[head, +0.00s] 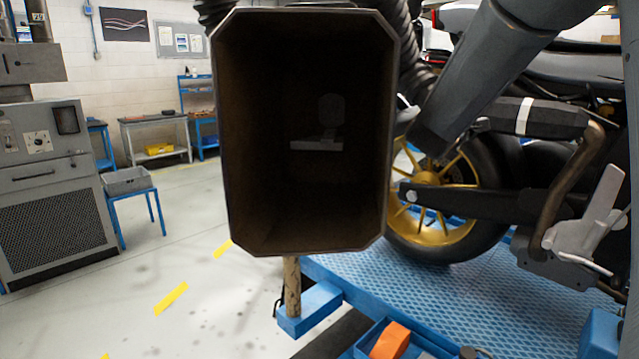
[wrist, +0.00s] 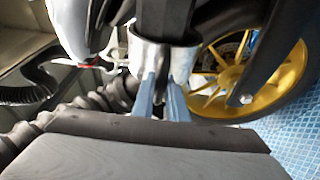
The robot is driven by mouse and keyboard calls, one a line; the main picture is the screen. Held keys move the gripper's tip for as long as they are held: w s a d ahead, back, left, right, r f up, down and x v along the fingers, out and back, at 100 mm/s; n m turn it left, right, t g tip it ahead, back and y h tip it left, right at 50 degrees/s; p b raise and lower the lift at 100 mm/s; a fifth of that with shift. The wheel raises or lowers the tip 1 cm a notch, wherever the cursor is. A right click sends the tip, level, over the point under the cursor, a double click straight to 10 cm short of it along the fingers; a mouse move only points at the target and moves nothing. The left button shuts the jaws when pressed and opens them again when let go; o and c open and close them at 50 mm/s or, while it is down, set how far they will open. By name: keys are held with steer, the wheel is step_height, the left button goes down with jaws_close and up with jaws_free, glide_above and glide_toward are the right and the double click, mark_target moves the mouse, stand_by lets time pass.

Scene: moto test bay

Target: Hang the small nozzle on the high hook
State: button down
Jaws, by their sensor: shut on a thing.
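The small nozzle (head: 305,248) fills the middle of the head view, very close to the camera. Its dark, wide mouth with cut corners faces me, and a faint grey shape shows inside. A black ribbed hose (head: 397,45) shows behind it, and also at the left in the wrist view (wrist: 98,100). My gripper's blue fingers (wrist: 160,84) are close together in the wrist view, shut on the nozzle; the exact grip point is unclear. In the head view the fingers are hidden. I cannot make out the high hook in either view.
The motorcycle's gold rear wheel (head: 450,220) and exhaust pipe (head: 565,185) stand at the right on a blue lift (head: 430,275). A grey cabinet (head: 50,180) and a blue stand with a grey bin (head: 128,182) are at the left. Floor between is clear.

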steer(key=shift+w+a+r+p, duration=0.1)
steer(key=shift+w+a+p, duration=0.4)
steer(key=shift+w+a, duration=0.25)
steer(key=shift+w+a+r+p, duration=0.1)
steer(key=shift+w+a+p, duration=1.25)
steer(key=shift+w+p, duration=0.05)
steer(key=shift+w+a, duration=0.2)
steer(key=shift+a, duration=0.05)
steer(key=shift+a, duration=0.1)
stand_by(0.6)
steer(key=shift+w+p, duration=0.1)
steer(key=shift+p, duration=0.6)
steer(key=shift+a, duration=0.1)
